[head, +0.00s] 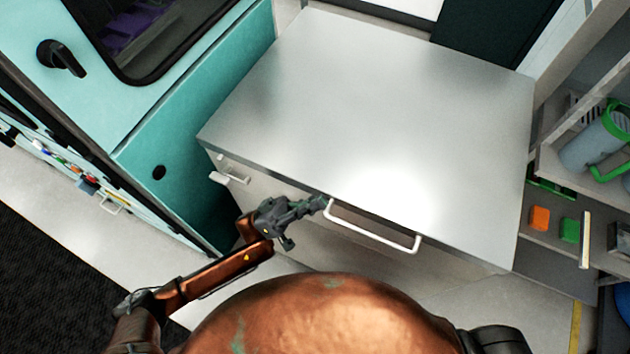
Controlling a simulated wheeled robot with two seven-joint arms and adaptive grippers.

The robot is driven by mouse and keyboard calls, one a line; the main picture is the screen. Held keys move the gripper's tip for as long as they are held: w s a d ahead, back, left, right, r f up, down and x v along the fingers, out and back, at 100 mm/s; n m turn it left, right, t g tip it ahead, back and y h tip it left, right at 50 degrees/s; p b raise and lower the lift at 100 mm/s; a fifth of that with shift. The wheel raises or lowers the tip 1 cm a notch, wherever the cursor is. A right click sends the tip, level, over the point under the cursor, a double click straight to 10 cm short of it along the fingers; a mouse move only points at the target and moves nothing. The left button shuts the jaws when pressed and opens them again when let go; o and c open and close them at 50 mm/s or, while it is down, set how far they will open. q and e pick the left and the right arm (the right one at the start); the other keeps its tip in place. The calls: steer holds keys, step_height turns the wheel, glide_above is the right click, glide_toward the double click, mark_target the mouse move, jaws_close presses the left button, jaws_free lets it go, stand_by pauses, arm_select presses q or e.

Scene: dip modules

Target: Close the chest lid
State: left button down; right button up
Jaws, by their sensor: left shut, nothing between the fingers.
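The chest (390,110) has a flat metallic lid that fills the middle of the head view. The lid lies flat, and I see no clear gap along its front edge. A white bar handle (375,236) sticks out at the chest's front edge. My left gripper (322,202) is shut and empty, with its fingertips at the left end of this handle. I cannot tell whether they touch it. My right gripper is not in view.
A teal cabinet with a window and a black knob (62,58) stands to the left. On the right, shelves hold a grey-green jug (592,140), an orange block (540,218) and a green block (570,230). Light floor lies in front of the chest.

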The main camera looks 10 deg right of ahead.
arm_select(q)
step_height(320, 180, down, 3)
steer(key=shift+s+f+b, duration=0.1)
steer(key=shift+b, duration=0.45)
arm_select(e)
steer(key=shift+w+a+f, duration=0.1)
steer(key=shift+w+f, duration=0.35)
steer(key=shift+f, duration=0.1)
arm_select(q)
steer(key=shift+a, duration=0.1)
